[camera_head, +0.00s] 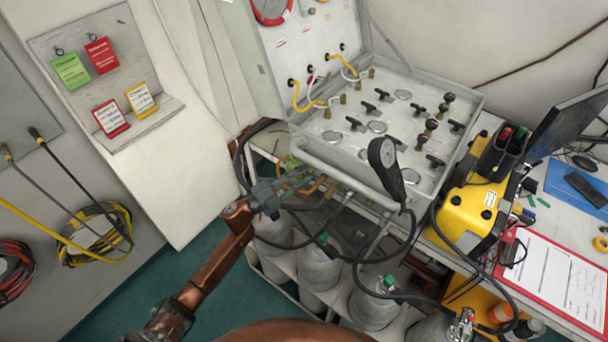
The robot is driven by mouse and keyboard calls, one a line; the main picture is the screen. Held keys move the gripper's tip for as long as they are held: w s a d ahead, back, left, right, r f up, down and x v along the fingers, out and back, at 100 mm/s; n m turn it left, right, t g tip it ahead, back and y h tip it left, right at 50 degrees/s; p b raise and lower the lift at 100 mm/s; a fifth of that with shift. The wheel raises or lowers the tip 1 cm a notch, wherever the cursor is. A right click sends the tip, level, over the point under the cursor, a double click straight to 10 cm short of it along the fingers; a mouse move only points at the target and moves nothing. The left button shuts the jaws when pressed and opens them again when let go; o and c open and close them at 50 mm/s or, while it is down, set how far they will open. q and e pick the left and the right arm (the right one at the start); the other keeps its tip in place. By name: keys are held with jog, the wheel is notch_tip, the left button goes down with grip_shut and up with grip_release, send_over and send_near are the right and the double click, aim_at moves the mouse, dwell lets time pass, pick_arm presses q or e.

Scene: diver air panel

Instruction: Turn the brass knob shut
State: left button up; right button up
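The air panel (352,152) is an open grey case with gauges, black-handled valves and hoses. Small brass fittings (327,113) stand along its hinge side. Brass-coloured parts (318,186) also show below its front edge, beside my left gripper. I cannot tell which of these is the brass knob. My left gripper (308,180) is at the panel's front left corner, its fingers pointing right toward those parts. Its fingertips blend into the hoses and fittings, so contact and opening are unclear. My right gripper is not in view.
Grey cylinders (374,306) stand in a rack under the panel. Black hoses loop in front of it, and a black round-headed handset (386,158) rises at its front edge. A yellow case (470,208) and a red clipboard (552,282) lie to the right. Green floor (205,300) is clear at left.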

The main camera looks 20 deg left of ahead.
pick_arm(q)
jog(key=v, duration=1.1)
jog(key=shift+s, duration=0.2)
jog(key=shift+a, duration=0.15)
